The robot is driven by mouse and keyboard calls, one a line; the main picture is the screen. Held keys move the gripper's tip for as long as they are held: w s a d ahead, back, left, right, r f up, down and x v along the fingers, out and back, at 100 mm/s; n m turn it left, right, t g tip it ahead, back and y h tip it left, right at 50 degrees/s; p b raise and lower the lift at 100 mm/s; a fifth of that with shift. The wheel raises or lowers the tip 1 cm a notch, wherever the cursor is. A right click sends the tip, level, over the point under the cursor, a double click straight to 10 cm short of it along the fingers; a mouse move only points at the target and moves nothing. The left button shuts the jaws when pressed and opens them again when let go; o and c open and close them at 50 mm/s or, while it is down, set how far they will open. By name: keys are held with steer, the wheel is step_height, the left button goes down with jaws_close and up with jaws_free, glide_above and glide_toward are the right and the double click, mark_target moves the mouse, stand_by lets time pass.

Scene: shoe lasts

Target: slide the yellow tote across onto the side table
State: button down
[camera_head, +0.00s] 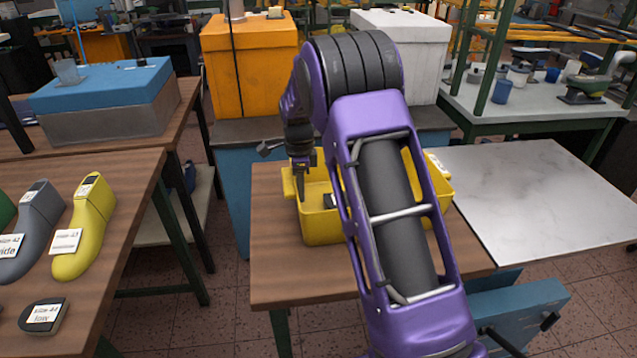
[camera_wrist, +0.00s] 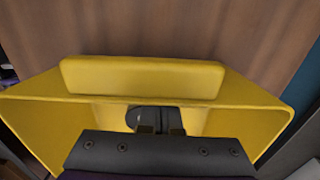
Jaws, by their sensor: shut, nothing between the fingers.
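The yellow tote (camera_head: 322,230) stands on a brown wooden table, partly hidden behind my purple arm. The side table (camera_head: 560,195) has a pale marble-like top and lies to the right of the wooden table. My gripper (camera_head: 302,194) points down at the left end of the tote, and its fingers look to be just inside the left wall. It is shut with nothing between the fingers. In the wrist view the tote's yellow lip (camera_wrist: 140,78) lies just ahead of the gripper (camera_wrist: 155,130). I cannot tell whether the fingers touch the wall.
A dark object with a label (camera_head: 330,201) lies in the tote. The wooden table (camera_head: 285,280) is bare in front of the tote, and the side table's top is clear. At left, another table holds a yellow shoe last (camera_head: 82,232) and a grey one (camera_head: 35,228). Boxes stand behind.

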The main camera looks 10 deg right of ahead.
steer(key=a, duration=0.3)
steer(key=shift+w, duration=0.15)
steer(key=shift+a, duration=0.1)
